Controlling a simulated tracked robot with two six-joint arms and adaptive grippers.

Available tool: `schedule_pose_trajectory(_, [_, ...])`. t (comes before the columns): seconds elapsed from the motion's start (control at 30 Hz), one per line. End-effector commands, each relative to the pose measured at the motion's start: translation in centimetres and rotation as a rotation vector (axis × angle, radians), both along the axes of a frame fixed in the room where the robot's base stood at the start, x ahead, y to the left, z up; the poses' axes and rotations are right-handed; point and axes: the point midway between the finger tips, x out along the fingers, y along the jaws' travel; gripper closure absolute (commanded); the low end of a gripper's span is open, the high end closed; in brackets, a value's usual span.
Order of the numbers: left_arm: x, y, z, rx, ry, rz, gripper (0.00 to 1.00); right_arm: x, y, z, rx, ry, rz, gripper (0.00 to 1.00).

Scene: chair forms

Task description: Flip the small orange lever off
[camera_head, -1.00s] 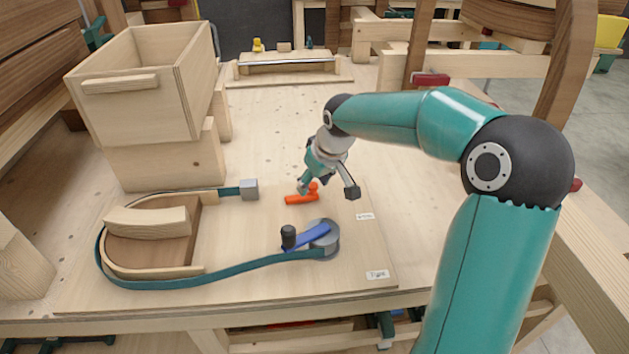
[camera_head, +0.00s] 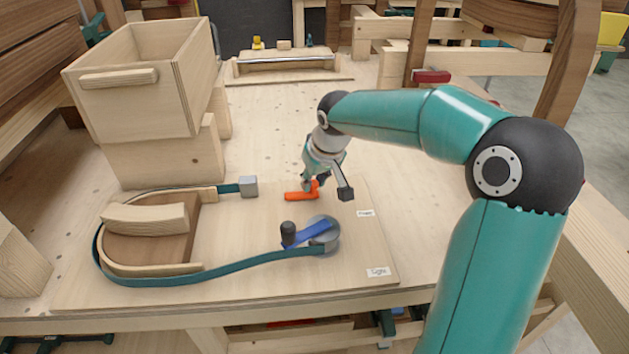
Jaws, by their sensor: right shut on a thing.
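The small orange lever (camera_head: 298,196) lies low on the wooden board, to the right of the grey block at the strap's end. My right gripper (camera_head: 322,188) is at the lever's right end, shut on it. One dark finger shows to the right of the lever, and the gripper partly hides the lever's raised end. My left gripper is not in view.
A blue lever with a black knob (camera_head: 288,232) sits on a grey round base in front of the orange lever. A teal strap (camera_head: 215,276) curves around a wooden form (camera_head: 143,217) at left. A wooden box (camera_head: 135,108) stands behind it. Small white labels (camera_head: 377,272) lie at right.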

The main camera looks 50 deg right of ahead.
Motion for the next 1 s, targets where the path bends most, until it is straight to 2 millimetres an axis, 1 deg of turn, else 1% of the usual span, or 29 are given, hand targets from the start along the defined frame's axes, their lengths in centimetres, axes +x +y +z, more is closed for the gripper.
schedule_pose_trajectory(0.2, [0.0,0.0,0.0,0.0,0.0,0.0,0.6,0.0,0.0,0.0,0.002,0.0,-0.002,1.0])
schedule_pose_trajectory(0.23, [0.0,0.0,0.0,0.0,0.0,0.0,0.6,0.0,0.0,0.0,0.002,0.0,-0.002,0.72])
schedule_pose_trajectory(0.37, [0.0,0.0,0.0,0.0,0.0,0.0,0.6,0.0,0.0,0.0,0.002,0.0,-0.001,0.5])
schedule_pose_trajectory(0.63, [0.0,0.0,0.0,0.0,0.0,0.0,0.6,-0.1,0.0,0.0,0.001,0.001,-0.003,0.49])
schedule_pose_trajectory(0.77, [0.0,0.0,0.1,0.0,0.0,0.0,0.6,-0.2,0.0,0.5,0.001,0.0,-0.003,0.49])
schedule_pose_trajectory(0.87, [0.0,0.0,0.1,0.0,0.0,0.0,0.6,-0.5,0.1,1.5,0.0,-0.003,-0.003,0.49])
schedule_pose_trajectory(1.0, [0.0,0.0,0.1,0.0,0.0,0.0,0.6,-1.4,0.4,3.7,-0.001,-0.006,-0.003,0.49])
